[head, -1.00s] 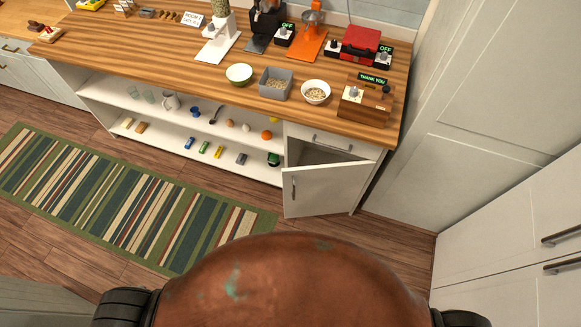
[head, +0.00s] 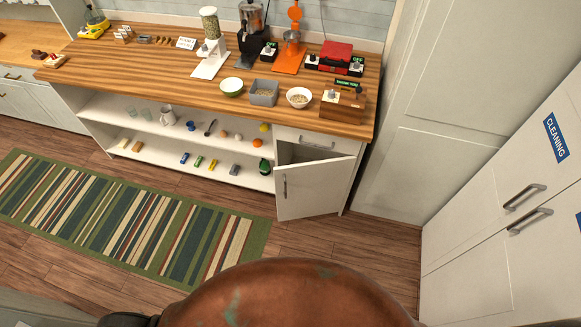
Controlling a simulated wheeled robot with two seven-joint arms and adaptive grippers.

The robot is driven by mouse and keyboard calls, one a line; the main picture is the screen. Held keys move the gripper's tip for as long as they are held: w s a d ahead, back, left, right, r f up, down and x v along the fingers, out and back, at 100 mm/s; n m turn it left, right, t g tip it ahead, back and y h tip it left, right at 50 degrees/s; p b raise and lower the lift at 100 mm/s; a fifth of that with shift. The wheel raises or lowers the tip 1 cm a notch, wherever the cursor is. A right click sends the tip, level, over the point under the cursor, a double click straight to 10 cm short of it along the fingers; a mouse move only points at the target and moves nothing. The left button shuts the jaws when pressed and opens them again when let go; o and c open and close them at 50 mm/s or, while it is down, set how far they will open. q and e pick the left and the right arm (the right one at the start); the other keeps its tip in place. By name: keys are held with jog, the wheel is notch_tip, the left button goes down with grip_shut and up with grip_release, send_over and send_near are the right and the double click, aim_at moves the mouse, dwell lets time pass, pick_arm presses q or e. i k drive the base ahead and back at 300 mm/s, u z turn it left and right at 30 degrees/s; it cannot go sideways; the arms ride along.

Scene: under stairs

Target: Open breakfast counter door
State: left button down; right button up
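The breakfast counter (head: 140,78) has a wooden top and white open shelves below. Its white cabinet door (head: 312,190) is at the right end, under a drawer (head: 305,142). The door stands ajar, swung out toward me, with a dark gap along its top showing the cabinet inside. Its vertical metal handle (head: 285,187) is near the left edge. Neither of my grippers is in view; nothing touches the door.
White cabinets labelled CLEANING (head: 556,137) stand at the right. A striped rug (head: 120,220) lies on the wood floor.

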aim_at(303, 190)
jog(key=z, duration=0.45)
jog(key=i, duration=1.15)
jog(key=u, duration=0.25)
